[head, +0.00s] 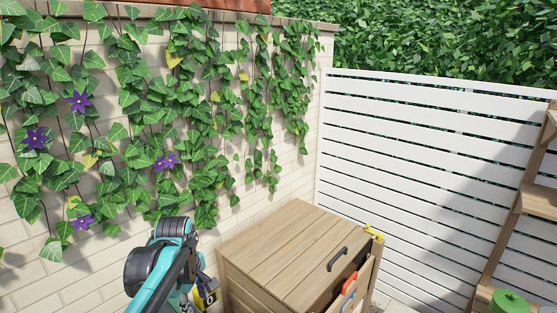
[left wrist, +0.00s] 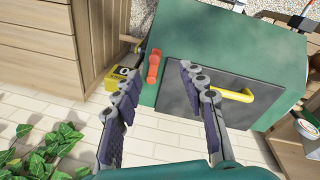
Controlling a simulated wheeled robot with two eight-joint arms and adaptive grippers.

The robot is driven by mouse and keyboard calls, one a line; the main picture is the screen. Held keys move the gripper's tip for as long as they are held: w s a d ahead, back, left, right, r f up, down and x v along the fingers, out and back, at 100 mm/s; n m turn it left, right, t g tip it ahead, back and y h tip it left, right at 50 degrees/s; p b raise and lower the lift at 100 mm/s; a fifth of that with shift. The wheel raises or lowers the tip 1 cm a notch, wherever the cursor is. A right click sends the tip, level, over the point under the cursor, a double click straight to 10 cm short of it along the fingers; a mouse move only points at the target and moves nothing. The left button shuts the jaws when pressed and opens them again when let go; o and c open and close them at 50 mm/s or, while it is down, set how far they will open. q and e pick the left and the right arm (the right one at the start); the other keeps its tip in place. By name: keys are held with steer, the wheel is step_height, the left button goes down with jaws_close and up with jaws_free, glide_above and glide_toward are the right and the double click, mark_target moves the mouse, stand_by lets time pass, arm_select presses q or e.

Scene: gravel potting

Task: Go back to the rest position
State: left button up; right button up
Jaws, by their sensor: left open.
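My left arm (head: 165,265) comes in at the bottom of the head view, in front of the brick wall and beside the wooden chest. The fingers of my left gripper are not clear there. In the left wrist view my left gripper (left wrist: 159,74) is open, its two dark padded fingers well apart with nothing between them. Beyond the fingertips stands a green box with a dark grey front panel (left wrist: 178,108), a yellow bar handle (left wrist: 235,95) and a red-orange part (left wrist: 154,66). My right gripper is not in view.
A wooden chest (head: 290,245) with a dark handle (head: 337,259) stands right of my arm. A small yellow box (left wrist: 118,80) sits by the left fingertip. Ivy (head: 205,100) covers the brick wall. A white slatted fence (head: 420,150) and wooden shelf (head: 538,200) are at right.

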arm_select(q)
steer(key=s+d+f+m+t+b, duration=0.1)
steer(key=s+d+f+m+t, duration=0.1)
steer(key=s+f+m, duration=0.2)
steer(key=s+d+f+m+t+b, duration=0.2)
steer(key=s+f+m+t, duration=0.1)
steer(key=s+m, duration=0.7)
steer(key=shift+s+f+m+t, duration=0.3)
steer(key=shift+s+f+m, duration=0.1)
steer(key=shift+s, duration=0.25)
